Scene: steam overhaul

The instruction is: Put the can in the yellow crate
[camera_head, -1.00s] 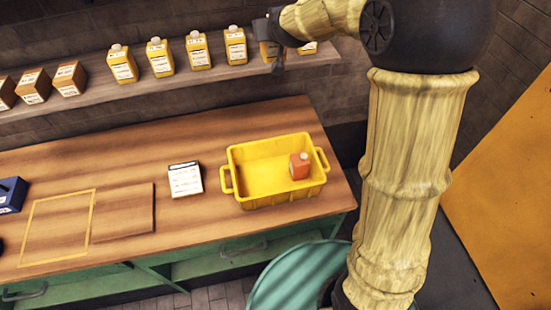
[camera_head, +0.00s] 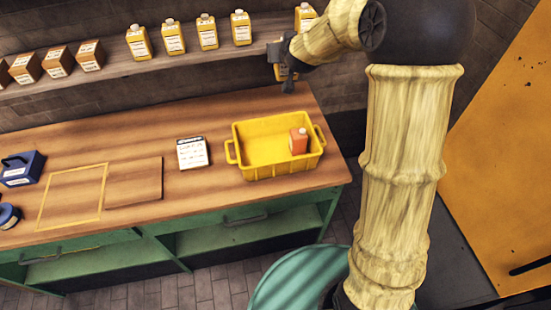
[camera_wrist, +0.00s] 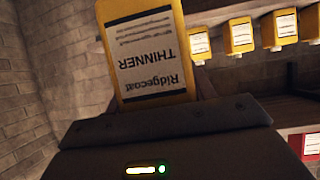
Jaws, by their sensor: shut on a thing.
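My gripper (camera_head: 284,68) is shut on a yellow can and holds it in front of the wall shelf, above the back of the workbench. In the head view the can (camera_head: 282,74) is mostly hidden by the gripper. In the wrist view the can (camera_wrist: 147,50) fills the top middle, its white label reading "Ridgecoat THINNER" upside down. The yellow crate (camera_head: 275,170) stands on the right end of the bench, below and slightly left of the gripper. An orange-red can (camera_head: 298,141) stands inside it at the right.
The shelf (camera_head: 165,65) bears several yellow cans (camera_head: 207,31) and brown boxes (camera_head: 57,62); one yellow can (camera_head: 304,17) stands right of a gap. The bench (camera_head: 130,135) holds a white labelled box (camera_head: 192,153) left of the crate and a blue toolbox (camera_head: 21,168) at far left.

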